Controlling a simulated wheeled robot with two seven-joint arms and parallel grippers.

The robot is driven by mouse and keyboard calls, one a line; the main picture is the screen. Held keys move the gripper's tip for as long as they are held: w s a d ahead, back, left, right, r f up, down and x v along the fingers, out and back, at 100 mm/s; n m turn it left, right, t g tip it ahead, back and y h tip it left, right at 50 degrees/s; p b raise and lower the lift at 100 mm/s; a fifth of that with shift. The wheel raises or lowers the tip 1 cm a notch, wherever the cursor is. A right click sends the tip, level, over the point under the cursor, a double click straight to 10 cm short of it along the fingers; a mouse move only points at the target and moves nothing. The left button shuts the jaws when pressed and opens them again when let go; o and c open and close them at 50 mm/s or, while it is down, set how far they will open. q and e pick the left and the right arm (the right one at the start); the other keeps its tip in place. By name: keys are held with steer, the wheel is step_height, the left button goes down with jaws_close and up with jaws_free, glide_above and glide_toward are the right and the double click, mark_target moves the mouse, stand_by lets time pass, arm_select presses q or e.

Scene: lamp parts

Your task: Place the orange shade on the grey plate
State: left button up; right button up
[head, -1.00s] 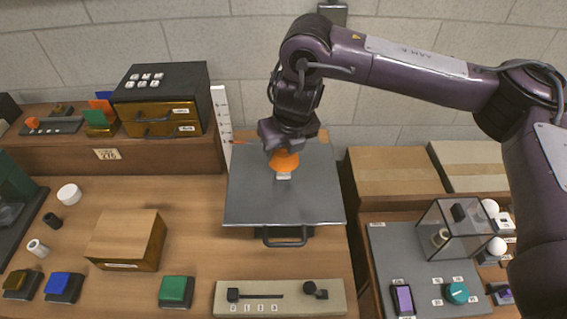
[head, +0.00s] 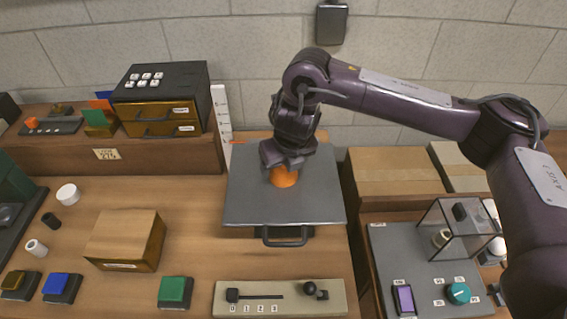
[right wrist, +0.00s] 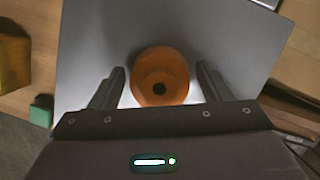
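The orange shade (head: 284,178) stands on the grey plate (head: 245,205), near the plate's middle. It also shows in the right wrist view (right wrist: 147,93) as an orange ring with a dark hole, seen from above. My right gripper (head: 284,165) is directly above and around the shade. In the right wrist view its fingers (right wrist: 159,72) are open, one on each side of the shade, with a small gap on both sides. The plate also shows in the right wrist view (right wrist: 90,45). My left gripper is not in view.
A black drawer box (head: 160,97) stands at the back left. A wooden block (head: 125,240) and coloured buttons lie left of the plate. A slider panel (head: 280,297) is in front. A clear case (head: 455,230) and cardboard boxes (head: 395,172) are at the right.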

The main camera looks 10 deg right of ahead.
steer(key=shift+o, duration=0.5)
steer(key=shift+r, duration=0.15)
steer(key=shift+r, duration=0.2)
steer(key=v, duration=1.1)
steer(key=shift+r+p, duration=0.3)
steer(key=shift+p, duration=0.05)
steer(key=shift+s, duration=0.2)
